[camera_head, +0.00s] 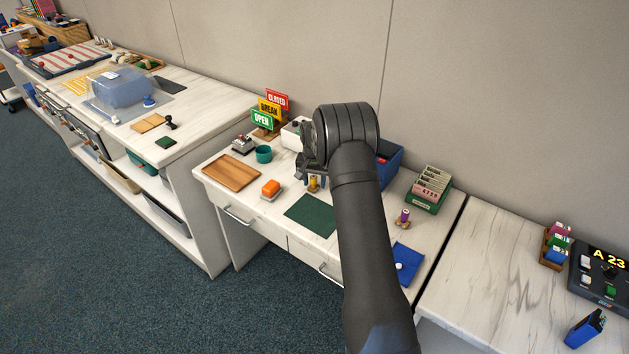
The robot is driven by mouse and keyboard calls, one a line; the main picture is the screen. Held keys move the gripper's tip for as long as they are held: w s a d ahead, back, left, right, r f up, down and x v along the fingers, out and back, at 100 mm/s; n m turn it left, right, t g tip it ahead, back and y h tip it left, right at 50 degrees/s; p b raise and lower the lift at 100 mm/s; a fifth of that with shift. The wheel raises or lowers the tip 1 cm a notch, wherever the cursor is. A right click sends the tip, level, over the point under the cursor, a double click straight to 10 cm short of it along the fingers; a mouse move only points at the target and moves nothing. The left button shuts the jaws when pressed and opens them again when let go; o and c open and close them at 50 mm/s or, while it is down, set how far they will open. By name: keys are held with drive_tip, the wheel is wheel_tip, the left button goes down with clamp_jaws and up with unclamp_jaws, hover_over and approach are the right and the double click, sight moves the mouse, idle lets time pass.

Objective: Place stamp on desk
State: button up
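My gripper (312,178) points down over the middle of the desk (330,252), partly hidden behind my own arm. A small yellow-brown upright thing (313,186), perhaps a stamp, shows at its fingertips. I cannot tell whether the fingers are closed on it or whether it touches the desk. Another small stamp-like piece with a purple top (404,215) stands on the desk, right of my arm. A black-handled stamp (170,123) stands on the counter to the left, beside a dark green pad (165,142).
Sign plates (268,108) stand behind. The front right area past the mat is partly hidden.

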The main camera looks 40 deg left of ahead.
sight(314, 176)
wheel_tip(314, 176, up, 12)
drive_tip(key=s, duration=0.1)
drive_tip(key=shift+d+r, duration=0.15)
drive_tip(key=shift+d, duration=0.15)
drive_tip(key=shift+s, duration=0.1)
idle(0.3)
drive_tip(key=f, duration=0.4)
drive_tip(key=w+f, duration=0.1)
drive_tip(key=f, duration=0.7)
drive_tip(key=shift+w+a+f, duration=0.15)
drive_tip(key=shift+a, duration=0.15)
drive_tip(key=shift+r, duration=1.9)
drive_tip(key=shift+f, duration=0.1)
